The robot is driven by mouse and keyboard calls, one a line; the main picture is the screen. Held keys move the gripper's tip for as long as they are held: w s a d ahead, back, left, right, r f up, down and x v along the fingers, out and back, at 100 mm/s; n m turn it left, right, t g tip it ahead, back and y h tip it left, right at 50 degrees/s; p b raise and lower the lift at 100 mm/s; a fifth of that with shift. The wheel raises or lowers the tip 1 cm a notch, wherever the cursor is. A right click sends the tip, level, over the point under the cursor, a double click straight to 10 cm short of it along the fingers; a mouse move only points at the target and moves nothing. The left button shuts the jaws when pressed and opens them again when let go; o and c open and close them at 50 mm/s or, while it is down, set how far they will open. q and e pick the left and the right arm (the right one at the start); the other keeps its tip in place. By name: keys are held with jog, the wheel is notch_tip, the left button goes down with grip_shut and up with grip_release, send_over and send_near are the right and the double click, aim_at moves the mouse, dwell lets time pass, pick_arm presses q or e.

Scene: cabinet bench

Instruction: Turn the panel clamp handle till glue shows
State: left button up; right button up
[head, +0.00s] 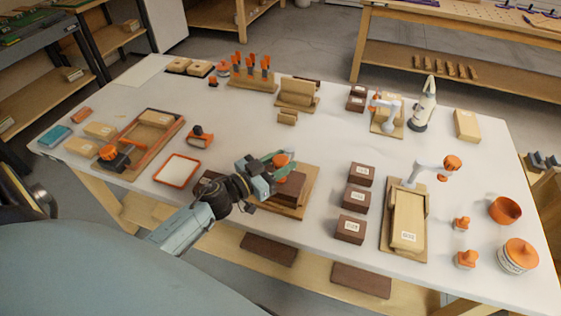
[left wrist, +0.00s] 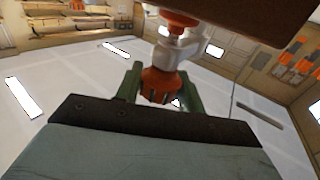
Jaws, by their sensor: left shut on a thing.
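The panel clamp's orange handle (head: 283,158) is between the green fingers of my left gripper (head: 276,160), above a dark brown panel (head: 291,190) on a wooden base (head: 311,192). In the left wrist view the orange handle (left wrist: 158,84) sits between the green fingers of my left gripper (left wrist: 160,92), which is shut on it. A white and orange clamp stem (left wrist: 172,48) rises beyond the handle to a brown block at the top edge. I see no glue at the panel; my arm hides part of that area. My right gripper is not in view.
A second clamp with an orange knob (head: 452,162) stands at right by a pale panel (head: 408,218). Several dark brown blocks (head: 350,229) stand between the two stations. An orange-rimmed tray (head: 177,170) lies left of my gripper.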

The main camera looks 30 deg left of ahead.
pick_arm(q)
jog(key=shift+h, duration=0.3)
jog(key=shift+a+m+g+h, duration=0.1)
jog(key=shift+m+g+h, duration=0.3)
jog(key=shift+m+h, duration=0.35)
jog(key=shift+m+g+h, duration=0.6)
jog(key=shift+m+h, duration=0.05)
jog(key=shift+h, duration=0.3)
jog(key=shift+m+g+h+b, duration=0.85)
jog(key=shift+m+g+h, duration=0.75)
jog(key=shift+h, duration=0.3)
jog(key=o, duration=1)
jog(key=shift+c, duration=0.2)
jog(key=v, duration=1.3)
jog(key=shift+a, duration=0.2)
